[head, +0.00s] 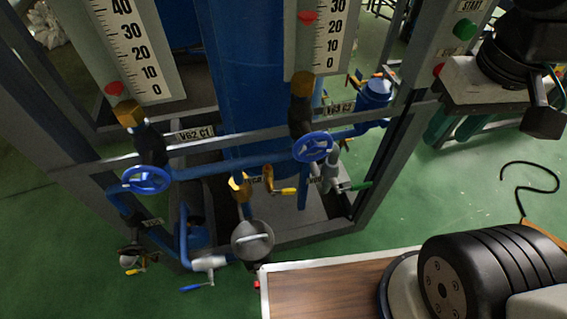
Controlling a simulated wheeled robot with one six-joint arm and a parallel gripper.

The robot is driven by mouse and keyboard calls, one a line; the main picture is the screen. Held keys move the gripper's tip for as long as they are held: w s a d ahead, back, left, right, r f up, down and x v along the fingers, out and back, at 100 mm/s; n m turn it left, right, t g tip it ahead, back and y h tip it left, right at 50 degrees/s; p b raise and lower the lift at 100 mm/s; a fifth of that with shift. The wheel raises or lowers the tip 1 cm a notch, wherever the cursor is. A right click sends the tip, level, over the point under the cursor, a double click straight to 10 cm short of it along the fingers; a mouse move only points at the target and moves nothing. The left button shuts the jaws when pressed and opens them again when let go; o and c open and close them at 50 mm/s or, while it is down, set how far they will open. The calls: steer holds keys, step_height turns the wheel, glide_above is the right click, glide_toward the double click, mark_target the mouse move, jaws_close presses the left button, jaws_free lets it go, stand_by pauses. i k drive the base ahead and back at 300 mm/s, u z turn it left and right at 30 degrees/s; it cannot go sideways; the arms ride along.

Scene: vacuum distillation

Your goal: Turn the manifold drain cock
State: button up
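Several small lever cocks sit low on the piping of the grey frame. A yellow-lever cock (284,191) is at the middle and a green-lever cock (356,186) is to its right. A blue-lever cock (195,287) and another yellow-lever cock (135,271) are lower left, near the floor. The small labels are too blurred to show which is the manifold drain cock. No gripper fingers can be made out. Dark arm-like parts show at the upper right and lower right, apart from the cocks.
Two blue handwheels (146,179) (313,147) hang below the level gauges (133,45). A grey round pot with a bar handle (252,240) stands at the frame's front. A wooden top with a pale rim (320,292) is nearby. Green floor (425,215) is open to the right.

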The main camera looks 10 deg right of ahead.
mark_target(285, 191)
steer(key=u, duration=3.05)
steer(key=k, duration=1.05)
steer(key=z, duration=1.6)
